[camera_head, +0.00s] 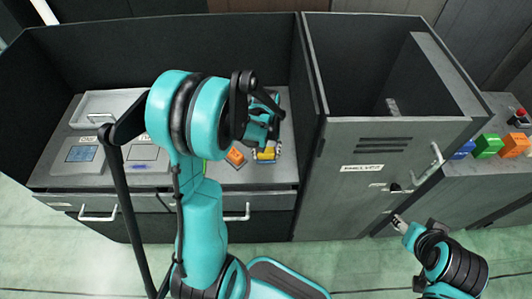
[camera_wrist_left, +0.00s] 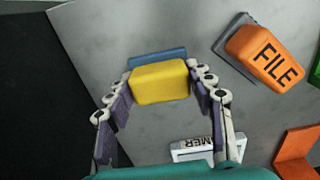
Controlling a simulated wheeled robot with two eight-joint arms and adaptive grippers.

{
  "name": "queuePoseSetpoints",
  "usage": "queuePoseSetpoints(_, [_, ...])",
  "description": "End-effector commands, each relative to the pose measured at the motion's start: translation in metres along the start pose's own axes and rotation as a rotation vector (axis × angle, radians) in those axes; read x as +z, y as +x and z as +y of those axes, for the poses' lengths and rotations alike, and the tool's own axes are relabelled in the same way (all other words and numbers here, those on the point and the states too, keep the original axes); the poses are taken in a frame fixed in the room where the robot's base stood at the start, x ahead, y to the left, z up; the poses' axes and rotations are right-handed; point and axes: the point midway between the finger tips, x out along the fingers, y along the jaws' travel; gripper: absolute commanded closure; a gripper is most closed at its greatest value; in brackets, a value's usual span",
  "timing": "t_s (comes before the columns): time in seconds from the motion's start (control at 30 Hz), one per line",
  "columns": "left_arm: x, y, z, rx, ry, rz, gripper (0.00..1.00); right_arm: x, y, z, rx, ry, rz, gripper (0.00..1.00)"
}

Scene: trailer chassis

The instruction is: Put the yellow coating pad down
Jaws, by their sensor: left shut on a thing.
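The yellow coating pad (camera_wrist_left: 160,82) is between the fingers of my left gripper (camera_wrist_left: 160,92), which is shut on it, in the left wrist view. A flat blue piece (camera_wrist_left: 158,55) shows just beyond the pad; I cannot tell if they touch. In the head view the yellow pad (camera_head: 267,154) shows below my left gripper (camera_head: 266,140), over the grey worktop (camera_head: 282,176). My arm hides part of this area. My right gripper (camera_head: 399,222) is at the lower right, in front of the cabinet; its jaws are too small to read.
An orange block marked FILE (camera_wrist_left: 267,57) lies to the right of the pad, and a white label (camera_wrist_left: 207,147) lies nearer. A dark cabinet (camera_head: 345,190) stands to the right. Blue, green and orange blocks (camera_head: 487,146) sit on the right counter. Dark walls enclose the worktop's back.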

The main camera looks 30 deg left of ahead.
Motion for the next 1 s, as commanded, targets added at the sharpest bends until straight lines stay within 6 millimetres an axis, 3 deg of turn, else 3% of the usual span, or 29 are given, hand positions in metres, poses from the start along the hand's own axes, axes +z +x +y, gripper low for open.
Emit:
queuePoseSetpoints(0.2, [0.000, 0.003, 0.000, 0.000, 0.000, 0.000, 0.74, 0.002, 0.003, 0.000, 0.000, 0.000, 0.000, 0.49])
queuePoseSetpoints(0.23, [0.000, 0.003, 0.000, 0.000, 0.000, 0.000, 0.45, 0.002, 0.003, 0.000, 0.000, 0.000, 0.000, 0.49])
queuePoseSetpoints(0.3, [0.000, 0.002, 0.000, 0.000, 0.000, 0.000, 0.26, 0.001, 0.002, 0.000, 0.000, 0.000, 0.000, 0.49])
queuePoseSetpoints(0.7, [0.000, -0.003, 0.000, 0.000, 0.000, 0.000, 0.26, -0.002, -0.002, 0.000, 0.000, 0.000, 0.000, 0.49])
queuePoseSetpoints(0.87, [0.001, -0.030, 0.000, 0.000, 0.000, 0.000, 0.26, -0.008, -0.011, 0.000, 0.000, 0.000, 0.000, 0.49])
queuePoseSetpoints(1.0, [0.001, -0.064, 0.000, 0.000, 0.000, 0.000, 0.26, -0.016, -0.022, 0.000, 0.000, 0.000, 0.000, 0.49])
